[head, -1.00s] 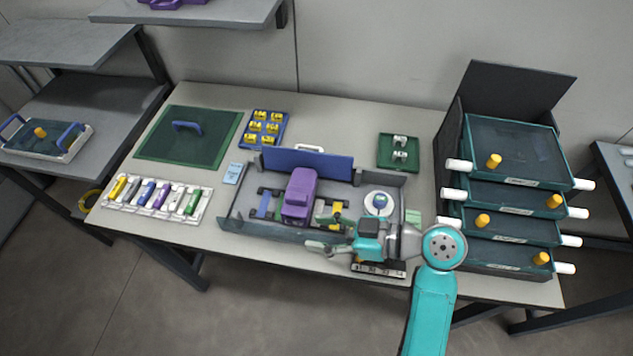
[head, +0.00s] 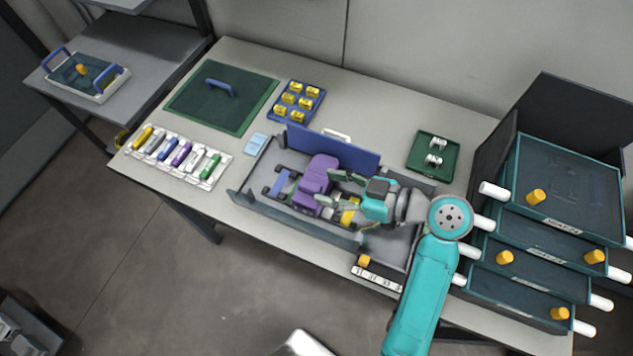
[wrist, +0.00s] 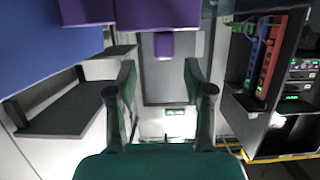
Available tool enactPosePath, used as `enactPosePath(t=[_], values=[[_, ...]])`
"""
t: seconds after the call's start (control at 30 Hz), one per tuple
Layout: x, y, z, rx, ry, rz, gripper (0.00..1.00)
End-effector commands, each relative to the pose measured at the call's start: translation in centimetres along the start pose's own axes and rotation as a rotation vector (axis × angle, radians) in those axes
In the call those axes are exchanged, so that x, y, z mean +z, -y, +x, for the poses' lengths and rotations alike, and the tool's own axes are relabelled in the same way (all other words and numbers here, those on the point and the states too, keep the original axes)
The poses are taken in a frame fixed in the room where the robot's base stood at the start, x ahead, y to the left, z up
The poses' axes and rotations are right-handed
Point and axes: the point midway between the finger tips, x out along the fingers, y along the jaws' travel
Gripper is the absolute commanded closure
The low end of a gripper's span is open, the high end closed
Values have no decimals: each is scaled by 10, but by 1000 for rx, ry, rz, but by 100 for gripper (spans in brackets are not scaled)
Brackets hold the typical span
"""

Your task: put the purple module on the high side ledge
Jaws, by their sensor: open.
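The purple module (head: 314,178) stands upright in the open grey tray (head: 262,205) on the table. My gripper (head: 326,188) is at its right side in the head view, with open fingers pointing at it. In the wrist view the purple module (wrist: 160,12) fills the top middle, with a small purple tab (wrist: 163,45) hanging below. The open fingers (wrist: 159,92) show below it, with nothing between their tips; I cannot tell whether they touch it. A corner of what looks like the high side ledge (head: 118,3) shows at the top left.
A blue panel (head: 335,150) stands up along the tray's back. Stacked teal drawers (head: 570,190) with white handles stand on the right. A rack of coloured sticks (head: 172,157), a green mat (head: 215,105) and a lower side shelf (head: 150,60) lie to the left.

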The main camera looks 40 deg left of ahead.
Motion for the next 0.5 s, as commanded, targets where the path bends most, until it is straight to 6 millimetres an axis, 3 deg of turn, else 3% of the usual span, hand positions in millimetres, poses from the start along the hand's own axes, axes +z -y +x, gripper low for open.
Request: enactPosePath(t=[0.33,0.5], values=[[3,5,42,-3,-1,-1,48],[3,5,52,-1,-1,0,48]])
